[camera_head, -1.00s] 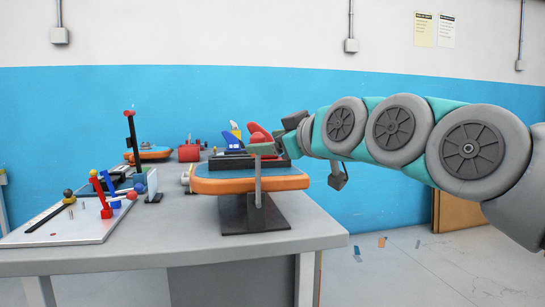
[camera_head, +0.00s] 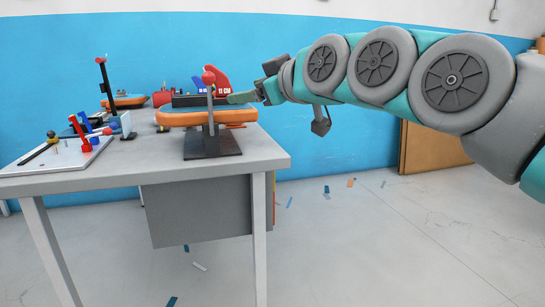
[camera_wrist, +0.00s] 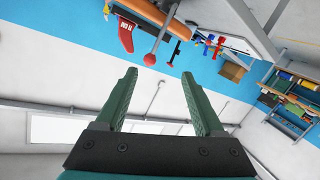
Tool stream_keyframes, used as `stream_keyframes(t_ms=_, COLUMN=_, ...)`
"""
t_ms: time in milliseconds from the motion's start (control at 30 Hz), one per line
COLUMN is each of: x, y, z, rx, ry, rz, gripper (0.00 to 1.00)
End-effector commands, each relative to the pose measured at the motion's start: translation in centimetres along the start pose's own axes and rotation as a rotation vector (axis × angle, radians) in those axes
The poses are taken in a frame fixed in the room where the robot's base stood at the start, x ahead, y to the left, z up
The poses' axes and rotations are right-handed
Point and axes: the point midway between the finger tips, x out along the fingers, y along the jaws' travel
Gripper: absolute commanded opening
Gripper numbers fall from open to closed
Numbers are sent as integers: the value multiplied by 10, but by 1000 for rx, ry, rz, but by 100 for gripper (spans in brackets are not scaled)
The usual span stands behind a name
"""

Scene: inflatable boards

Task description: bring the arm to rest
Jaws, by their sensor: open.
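My gripper (camera_head: 250,95) is at the end of my arm, which reaches in from the right in the head view. In that view the board (camera_wrist: 166,22), a red fin (camera_wrist: 125,38) and a red-knobbed lever (camera_wrist: 150,59) lie beyond the fingertips. I cannot tell from the head view whether my gripper touches the board.
The grey table (camera_head: 160,172) carries a white panel (camera_head: 50,157) with coloured pegs at the left. A second board (camera_head: 125,102) and a red box (camera_head: 163,98) stand farther back. A cardboard box (camera_head: 435,150) stands by the wall. Floor at the right is open, with scattered scraps.

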Motion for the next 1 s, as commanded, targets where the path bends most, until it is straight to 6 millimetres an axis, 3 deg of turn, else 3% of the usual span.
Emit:
stream_keyframes(t_ms=367, x=-9, y=-40, z=73, rx=62, ry=-206, rz=-57, gripper=70)
stream_keyframes(t_ms=567, x=-27, y=-70, z=140, rx=133, ry=-396, rz=-83, gripper=70)
stream_keyframes(t_ms=767, x=-76, y=-111, z=248, rx=277, ry=-714, rz=-81, gripper=70)
stream_keyframes(t_ms=900, x=-130, y=-141, z=325, rx=417, ry=-962, rz=-47, gripper=70)
stream_keyframes(t_ms=1000, x=-176, y=-164, z=371, rx=530, ry=-1136, rz=-5, gripper=70)
